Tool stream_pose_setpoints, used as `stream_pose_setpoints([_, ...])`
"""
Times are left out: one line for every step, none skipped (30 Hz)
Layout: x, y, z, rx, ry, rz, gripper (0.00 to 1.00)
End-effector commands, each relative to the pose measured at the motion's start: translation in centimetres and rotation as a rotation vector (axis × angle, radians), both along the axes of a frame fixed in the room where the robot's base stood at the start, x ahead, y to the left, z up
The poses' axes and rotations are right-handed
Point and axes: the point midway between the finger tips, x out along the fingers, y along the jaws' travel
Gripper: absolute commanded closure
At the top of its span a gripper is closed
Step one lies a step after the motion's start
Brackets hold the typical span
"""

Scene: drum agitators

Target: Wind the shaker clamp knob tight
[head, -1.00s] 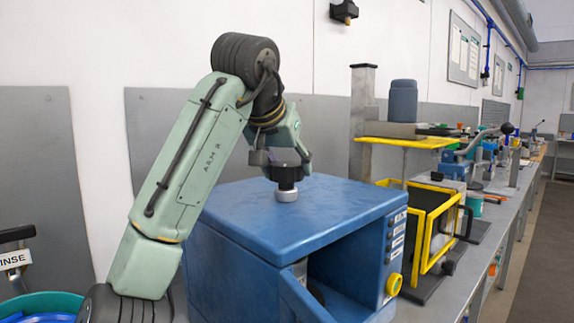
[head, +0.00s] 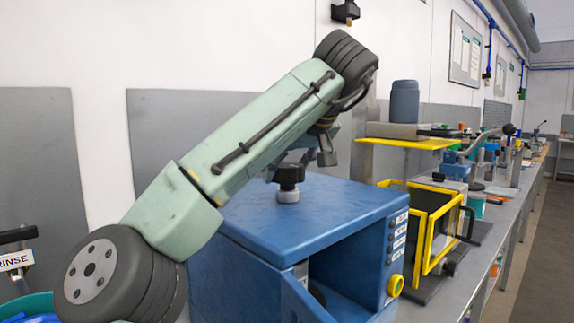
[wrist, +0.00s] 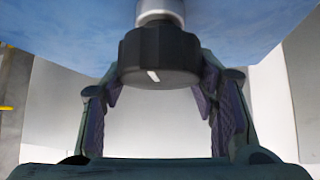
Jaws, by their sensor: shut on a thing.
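The black lobed clamp knob (head: 289,174) stands on a short light-grey collar (head: 288,195) on top of the blue shaker housing (head: 340,205). The wrist view shows the knob (wrist: 158,57) large, with a white mark on its end face, between my two fingers. My gripper (wrist: 160,82) is shut on the knob, its ridged purple pads at the left and right sides. In the head view my arm hides most of the gripper, and the finger contact is hard to make out there.
The shaker's open front and yellow button (head: 395,285) face right. A yellow-framed box (head: 432,235) and a yellow shelf (head: 408,143) with a dark grey container (head: 404,101) stand to the right. A teal tub (head: 28,308) is at lower left.

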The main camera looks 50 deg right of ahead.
Motion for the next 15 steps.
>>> stream_pose_setpoints([-0.01, -0.03, 0.17, -0.004, -0.003, 0.020, 0.74])
stream_pose_setpoints([-0.01, -0.03, 0.16, -0.004, -0.003, 0.030, 0.74])
stream_pose_setpoints([-0.02, -0.03, 0.18, -0.005, -0.002, 0.040, 0.74])
stream_pose_setpoints([-0.01, -0.04, 0.16, -0.005, -0.002, 0.048, 0.74])
stream_pose_setpoints([0.00, -0.04, 0.13, -0.005, -0.002, 0.055, 0.74])
stream_pose_setpoints([0.00, -0.05, 0.11, -0.005, -0.001, 0.064, 0.74])
stream_pose_setpoints([0.00, -0.05, 0.11, -0.005, -0.001, 0.068, 0.74])
stream_pose_setpoints([0.00, -0.05, 0.11, -0.006, -0.001, 0.071, 0.74])
stream_pose_setpoints([0.01, -0.06, 0.10, -0.006, -0.001, 0.076, 0.74])
stream_pose_setpoints([0.01, -0.06, 0.08, -0.006, -0.001, 0.077, 0.74])
stream_pose_setpoints([0.01, -0.05, 0.08, -0.006, -0.001, 0.080, 0.74])
stream_pose_setpoints([0.02, -0.05, 0.08, -0.006, -0.001, 0.081, 0.74])
stream_pose_setpoints([0.02, -0.05, 0.07, -0.006, -0.001, 0.081, 0.74])
stream_pose_setpoints([0.02, -0.05, 0.07, -0.006, -0.001, 0.083, 0.74])
stream_pose_setpoints([0.04, -0.05, 0.06, -0.005, 0.000, 0.083, 0.74])
